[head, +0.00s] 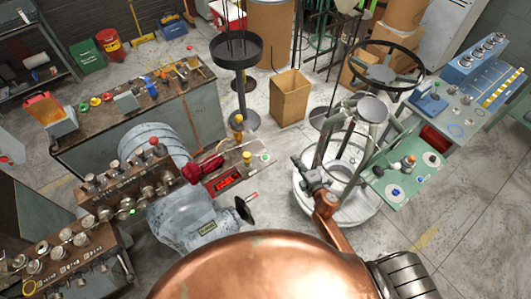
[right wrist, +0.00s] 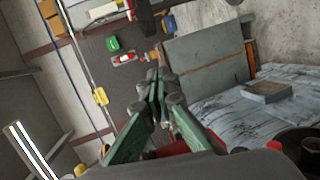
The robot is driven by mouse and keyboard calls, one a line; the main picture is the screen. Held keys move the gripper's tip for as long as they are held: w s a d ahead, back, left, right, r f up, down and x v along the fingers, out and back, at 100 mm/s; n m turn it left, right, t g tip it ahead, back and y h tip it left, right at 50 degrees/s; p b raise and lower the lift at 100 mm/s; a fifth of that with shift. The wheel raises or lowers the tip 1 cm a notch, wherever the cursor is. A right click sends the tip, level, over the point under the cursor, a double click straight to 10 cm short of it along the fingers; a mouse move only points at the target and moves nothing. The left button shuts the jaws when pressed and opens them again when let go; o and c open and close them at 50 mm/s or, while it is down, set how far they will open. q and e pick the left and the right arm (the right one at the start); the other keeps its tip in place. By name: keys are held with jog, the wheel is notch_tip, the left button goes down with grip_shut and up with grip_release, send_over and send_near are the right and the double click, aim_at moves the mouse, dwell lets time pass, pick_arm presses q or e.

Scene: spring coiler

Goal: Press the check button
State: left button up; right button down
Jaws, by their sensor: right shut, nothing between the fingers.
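No label for the check button can be read, so I cannot tell which button it is. A small panel with a red lit display (head: 225,180) stands left of centre in the head view, with a yellow-green button (head: 264,157) at its right end. A green panel (head: 415,183) at the right carries an orange-red knob (head: 410,160) and a blue button (head: 395,190). My right gripper (head: 297,161) is between these panels, in front of the grey pipe frame, touching neither panel. In the right wrist view its green fingers (right wrist: 155,80) are together and empty. My left gripper is not seen.
A large copper dome (head: 260,270) fills the bottom of the head view. A bench with several small coloured items (head: 140,110) and banks of knobs (head: 125,190) stand at the left. A cardboard box (head: 290,95) and a black handwheel (head: 383,62) are behind.

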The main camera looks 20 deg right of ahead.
jog(key=w+a+r+n+y+p, duration=0.1)
jog(key=a+r+n+y, duration=0.2)
jog(key=a+r+n, duration=0.35)
jog(key=w+a+r+n+y+p, duration=0.1)
jog(key=a+r+n+y, duration=0.2)
jog(key=r, duration=0.6)
notch_tip(320, 180, up, 5)
jog(key=n+g+h+p, duration=0.3)
jog(key=n+g+p, duration=0.35)
jog(key=n, duration=1.65)
send_over(266, 157)
jog(key=shift+s+g, duration=0.1)
jog(key=shift+g, duration=0.35)
jog(key=shift+f+b, duration=0.1)
jog(key=shift+b, duration=0.2)
notch_tip(266, 157, down, 8)
jog(key=b, duration=0.5)
jog(key=shift+f+m+b, duration=0.25)
jog(key=shift+f+b, duration=0.05)
